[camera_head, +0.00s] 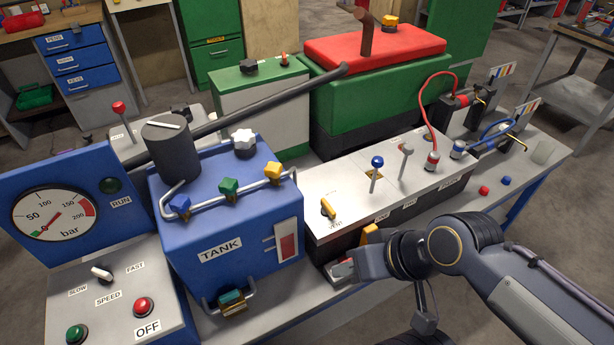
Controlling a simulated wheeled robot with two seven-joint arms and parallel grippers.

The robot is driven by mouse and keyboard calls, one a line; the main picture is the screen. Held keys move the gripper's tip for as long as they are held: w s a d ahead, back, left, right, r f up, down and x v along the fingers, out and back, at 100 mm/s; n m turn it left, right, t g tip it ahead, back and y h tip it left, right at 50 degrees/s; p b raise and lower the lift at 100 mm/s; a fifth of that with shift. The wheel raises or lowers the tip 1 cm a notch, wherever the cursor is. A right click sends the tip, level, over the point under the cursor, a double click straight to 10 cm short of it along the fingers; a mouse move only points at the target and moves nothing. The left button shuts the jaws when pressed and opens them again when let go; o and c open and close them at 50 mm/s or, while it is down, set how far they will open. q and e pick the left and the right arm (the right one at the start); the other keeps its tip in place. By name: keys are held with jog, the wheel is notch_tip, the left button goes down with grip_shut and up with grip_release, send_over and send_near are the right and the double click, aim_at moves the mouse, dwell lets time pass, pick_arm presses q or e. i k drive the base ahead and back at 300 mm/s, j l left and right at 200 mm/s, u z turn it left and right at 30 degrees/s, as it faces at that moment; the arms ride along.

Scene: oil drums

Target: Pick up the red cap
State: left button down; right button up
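A small red cap (484,190) lies on the grey bench top at the right, beside a small blue cap (506,181). My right arm comes in from the lower right. Its gripper (343,269) is at the front of the low control box, left of the red cap and well apart from it. A bit of red shows at the fingers, but I cannot tell what it is or whether the fingers are open. My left gripper is not in view.
A blue tank (230,220) with coloured valve knobs stands left of my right gripper. The control box (335,199) has upright levers. Red (433,160) and blue (458,149) hose connectors sit behind the caps.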

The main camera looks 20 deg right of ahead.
aim_at(485, 191)
jog(key=z, duration=2.15)
